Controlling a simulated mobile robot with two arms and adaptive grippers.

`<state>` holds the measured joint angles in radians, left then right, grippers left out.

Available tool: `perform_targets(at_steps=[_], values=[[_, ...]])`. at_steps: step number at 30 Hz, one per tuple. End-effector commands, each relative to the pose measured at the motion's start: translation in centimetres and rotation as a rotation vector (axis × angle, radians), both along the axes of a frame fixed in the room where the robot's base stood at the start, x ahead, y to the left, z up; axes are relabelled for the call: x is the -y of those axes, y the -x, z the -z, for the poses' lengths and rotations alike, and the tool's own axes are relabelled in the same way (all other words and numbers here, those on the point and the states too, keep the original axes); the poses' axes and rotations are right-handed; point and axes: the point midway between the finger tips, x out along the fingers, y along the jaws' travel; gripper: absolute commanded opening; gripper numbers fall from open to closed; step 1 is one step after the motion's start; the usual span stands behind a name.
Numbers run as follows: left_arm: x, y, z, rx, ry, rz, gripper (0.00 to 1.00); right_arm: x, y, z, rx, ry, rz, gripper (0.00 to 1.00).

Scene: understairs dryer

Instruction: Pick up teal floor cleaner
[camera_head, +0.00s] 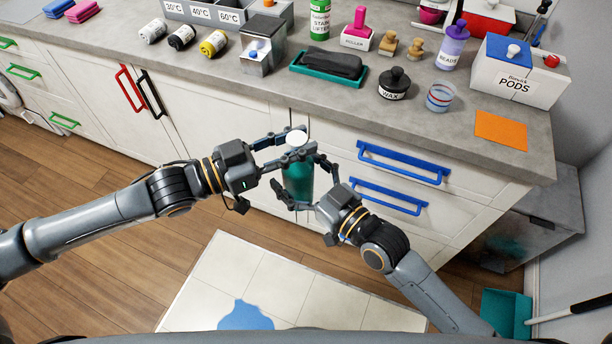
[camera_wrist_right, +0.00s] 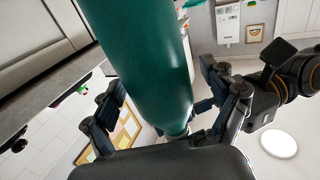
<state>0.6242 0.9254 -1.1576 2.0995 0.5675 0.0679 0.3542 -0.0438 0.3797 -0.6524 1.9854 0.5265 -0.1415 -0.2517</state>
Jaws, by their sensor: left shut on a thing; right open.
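The teal floor cleaner (camera_head: 298,180) is a teal bottle with a white cap, held in the air in front of the counter's drawers in the head view. My left gripper (camera_head: 293,147) is shut on its upper part, just below the cap. My right gripper (camera_head: 312,193) is open around the lower part of the bottle, coming from the lower right. In the right wrist view the teal bottle (camera_wrist_right: 145,60) passes between the open fingers of my right gripper (camera_wrist_right: 165,105). I cannot tell whether those fingers touch it.
The grey counter (camera_head: 440,120) holds several bottles, a teal tray (camera_head: 328,75) with a dark brush-like object and a pods box (camera_head: 515,75). Blue drawer handles (camera_head: 403,163) stick out close to my right gripper. A tiled mat with a blue puddle (camera_head: 246,316) lies below.

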Motion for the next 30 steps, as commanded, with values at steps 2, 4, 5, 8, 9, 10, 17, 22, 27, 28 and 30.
perform_targets(at_steps=[2, 4, 5, 8, 9, 10, 17, 22, 27, 28, 30], values=[[0.04, 0.0, -0.17, 0.003, 0.003, 0.001, 0.0, -0.05, -0.04, -0.01, 0.0, 0.0, 0.0, 0.85], [0.04, 0.0, -0.18, 0.003, 0.003, 0.001, 0.0, -0.03, -0.03, -0.01, 0.0, 0.0, 0.0, 0.85], [0.04, 0.0, -0.17, 0.003, 0.003, 0.001, 0.0, -0.03, -0.03, -0.02, 0.0, 0.0, 0.0, 0.85], [0.03, 0.0, -0.18, 0.003, 0.003, 0.001, 0.0, -0.02, -0.02, -0.02, 0.0, 0.0, 0.0, 0.75], [0.04, 0.0, -0.17, 0.003, 0.003, 0.001, 0.0, -0.02, -0.02, -0.02, 0.0, 0.0, 0.0, 0.67], [0.04, 0.0, -0.18, 0.003, 0.003, 0.001, 0.0, -0.01, -0.01, -0.03, 0.0, 0.0, 0.0, 0.61], [0.04, 0.01, -0.18, 0.003, 0.003, 0.001, 0.0, -0.03, 0.0, -0.04, 0.0, 0.0, 0.0, 0.14], [0.04, 0.01, -0.17, 0.003, 0.003, 0.001, 0.55, -0.04, -0.02, -0.21, 0.004, -0.003, 0.0, 0.08], [0.03, 0.01, -0.1, 0.002, 0.001, 0.001, 0.55, -0.02, -0.04, -0.2, 0.004, -0.003, 0.0, 0.08], [0.02, 0.0, -0.09, 0.001, 0.002, 0.001, 0.55, -0.02, -0.04, -0.2, 0.004, -0.003, 0.0, 0.08], [0.0, 0.01, -0.06, 0.0, 0.001, 0.0, 0.55, -0.01, -0.03, -0.2, 0.004, -0.003, 0.0, 0.08]])
